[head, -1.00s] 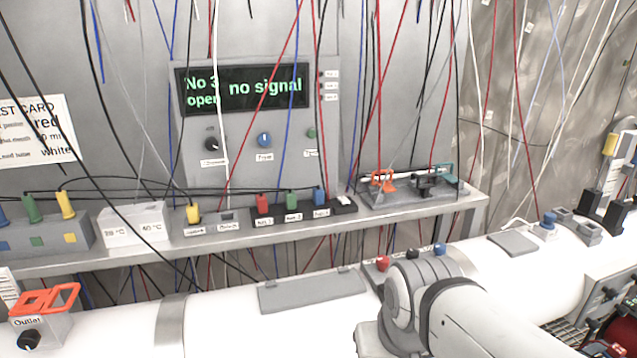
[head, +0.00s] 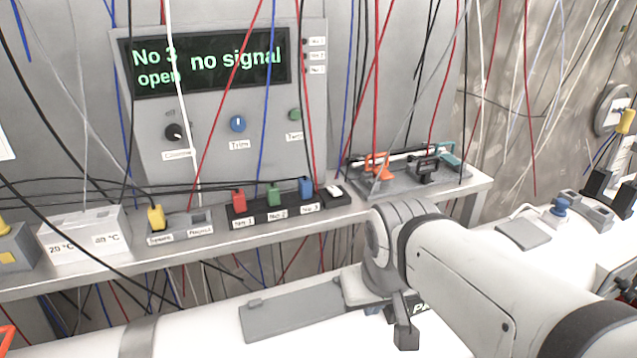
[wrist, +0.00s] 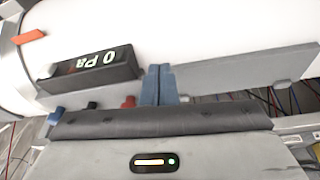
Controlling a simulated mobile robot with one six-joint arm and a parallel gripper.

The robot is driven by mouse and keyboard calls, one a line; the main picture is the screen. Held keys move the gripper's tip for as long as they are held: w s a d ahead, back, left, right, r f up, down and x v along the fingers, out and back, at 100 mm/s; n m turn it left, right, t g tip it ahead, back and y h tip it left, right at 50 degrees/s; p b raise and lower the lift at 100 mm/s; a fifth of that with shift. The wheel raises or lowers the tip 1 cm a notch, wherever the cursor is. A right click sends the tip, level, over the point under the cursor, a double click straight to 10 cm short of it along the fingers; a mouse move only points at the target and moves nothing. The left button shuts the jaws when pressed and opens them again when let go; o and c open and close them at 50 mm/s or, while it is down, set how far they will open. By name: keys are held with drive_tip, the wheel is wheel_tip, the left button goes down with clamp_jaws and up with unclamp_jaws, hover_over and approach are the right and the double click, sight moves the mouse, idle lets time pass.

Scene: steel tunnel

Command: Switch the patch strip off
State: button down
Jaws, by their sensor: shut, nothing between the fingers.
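The patch strip (head: 260,211) is a black bar on the shelf in the head view. It holds red (head: 239,199), green (head: 274,196) and blue (head: 306,188) plugs. A pale rocker switch (head: 334,191) is at its right end; I cannot tell which way it is set. My gripper (wrist: 160,70) is shut and empty in the wrist view, its blue-grey fingers pointing at the white pipe. In the head view my arm is in front of the shelf, to the right of the strip and lower. The fingertips are not clear there.
The panel screen (head: 209,62) reads "No 3 open" and "no signal". A yellow plug (head: 156,217) is left of the strip; a grey tray (head: 400,176) with orange and black clips is right of it. Cables hang in front. A "0 Pa" display (wrist: 92,66) is near my fingers.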

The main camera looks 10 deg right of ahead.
drive_tip(key=w+d+r+n+h, duration=0.1)
drive_tip(key=w+r, duration=0.3)
drive_tip(key=w, duration=0.4)
drive_tip(key=w+d+r+h, duration=0.1)
drive_tip(key=w+r, duration=0.3)
drive_tip(key=w, duration=0.3)
wheel_tip(320, 180, up, 6)
drive_tip(key=t+h, duration=0.2)
drive_tip(key=h, duration=0.1)
hover_over(332, 191)
drive_tip(key=w, duration=0.1)
drive_tip(key=shift+a+n, duration=0.1)
drive_tip(key=shift+n, duration=0.3)
drive_tip(key=f+b, duration=0.4)
drive_tip(key=f, duration=0.1)
drive_tip(key=s+f+b, duration=0.1)
drive_tip(key=f+b, duration=0.1)
drive_tip(key=f, duration=0.1)
drive_tip(key=shift+s+f+b, duration=0.1)
drive_tip(key=shift+f+b, duration=0.1)
drive_tip(key=shift+b, duration=0.2)
drive_tip(key=shift+f, duration=0.1)
drive_tip(key=shift+f+b, duration=0.45)
drive_tip(key=shift+b, duration=0.1)
